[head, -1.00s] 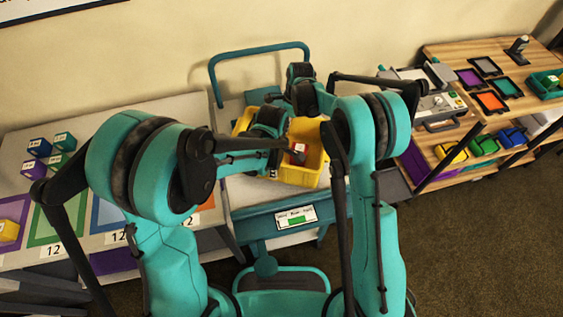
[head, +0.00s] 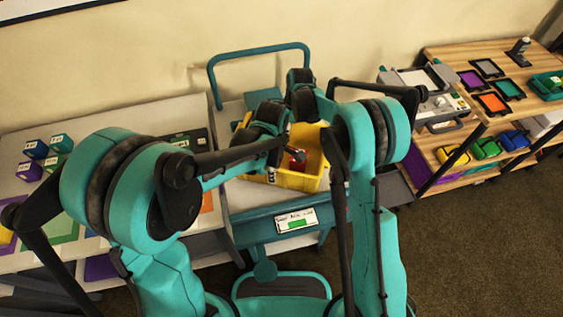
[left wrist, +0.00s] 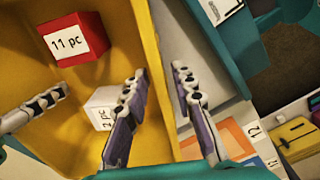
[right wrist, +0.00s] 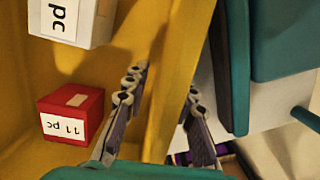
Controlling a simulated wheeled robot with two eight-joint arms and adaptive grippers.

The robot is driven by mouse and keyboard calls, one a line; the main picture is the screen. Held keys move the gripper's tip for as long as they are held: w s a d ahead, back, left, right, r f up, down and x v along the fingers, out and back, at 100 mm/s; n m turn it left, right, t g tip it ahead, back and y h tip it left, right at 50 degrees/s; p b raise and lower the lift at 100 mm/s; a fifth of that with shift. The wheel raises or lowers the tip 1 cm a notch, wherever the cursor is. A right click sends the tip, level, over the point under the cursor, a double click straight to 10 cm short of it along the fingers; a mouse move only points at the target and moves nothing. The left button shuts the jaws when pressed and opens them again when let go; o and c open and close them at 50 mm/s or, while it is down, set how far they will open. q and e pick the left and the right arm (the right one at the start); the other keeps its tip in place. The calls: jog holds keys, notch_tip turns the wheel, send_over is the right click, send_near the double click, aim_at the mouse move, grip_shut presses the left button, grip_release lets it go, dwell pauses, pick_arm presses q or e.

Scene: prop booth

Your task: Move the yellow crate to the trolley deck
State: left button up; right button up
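The yellow crate (head: 300,180) sits on the grey trolley deck (head: 243,196) in the head view, partly hidden by my arms. It holds a red box (left wrist: 72,38) marked 11 pc and a white box (right wrist: 72,20). My left gripper (left wrist: 160,70) is open, with one finger inside the crate and one outside, and the wall between them. My right gripper (right wrist: 167,78) is open and straddles another crate wall the same way. Gaps show beside the walls. In the head view, the right fingertips are hidden by my arms.
The trolley's teal handle (head: 258,52) rises behind the crate. A table (head: 25,185) with coloured boxes and numbered mats stands on the left. A wooden shelf unit (head: 440,160) with trays and bins stands on the right. Carpet (head: 480,250) is clear in front of it.

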pick_arm(q)
notch_tip(320, 180, up, 9)
jog(key=shift+f, duration=0.15)
pick_arm(e)
jog(key=shift+r, duration=0.3)
jog(key=r, duration=0.3)
jog(key=d+r, duration=0.1)
jog(key=r, duration=0.7)
jog(key=shift+s+d+r, duration=0.15)
jog(key=shift+s+d, duration=0.05)
jog(key=shift+d, duration=0.15)
